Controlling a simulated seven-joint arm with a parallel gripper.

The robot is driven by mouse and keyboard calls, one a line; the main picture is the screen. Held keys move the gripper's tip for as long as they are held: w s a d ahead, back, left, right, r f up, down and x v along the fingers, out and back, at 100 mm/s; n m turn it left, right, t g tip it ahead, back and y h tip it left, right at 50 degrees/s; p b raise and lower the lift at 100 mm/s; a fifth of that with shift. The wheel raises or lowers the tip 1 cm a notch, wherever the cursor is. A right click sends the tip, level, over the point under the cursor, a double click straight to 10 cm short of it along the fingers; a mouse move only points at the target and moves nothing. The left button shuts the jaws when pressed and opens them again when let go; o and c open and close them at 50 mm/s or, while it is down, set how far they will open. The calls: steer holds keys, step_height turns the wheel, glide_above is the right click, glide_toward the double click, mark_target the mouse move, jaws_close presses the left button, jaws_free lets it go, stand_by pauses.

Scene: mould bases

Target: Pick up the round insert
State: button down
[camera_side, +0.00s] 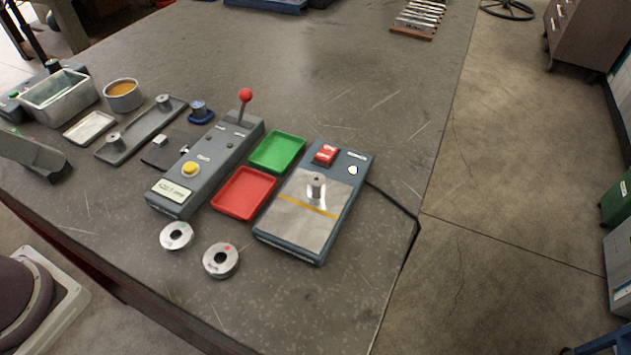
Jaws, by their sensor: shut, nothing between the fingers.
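I cannot tell for sure which piece is the round insert. A short metal cylinder (317,185) stands upright on the metal plate of a blue-grey device (293,237). Two more metal cylinders, one at the far end (163,103) and one at the near end (114,141), stand on a long grey plate (139,131). A blue-based round piece (199,110) stands to its right. Two flat steel rings with centre holes, one on the left (177,236) and one on the right (221,260), lie near the front edge. My gripper is not in view.
A red tray (244,193) and a green tray (277,151) lie between the device and a grey control box with a red-knobbed lever (246,96). A grey bin (59,97) and a round cup (123,95) stand at left. The table's far middle is clear.

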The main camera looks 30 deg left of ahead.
steer(key=c, duration=2.2)
jaws_free()
steer(key=c, duration=1.1)
jaws_free()
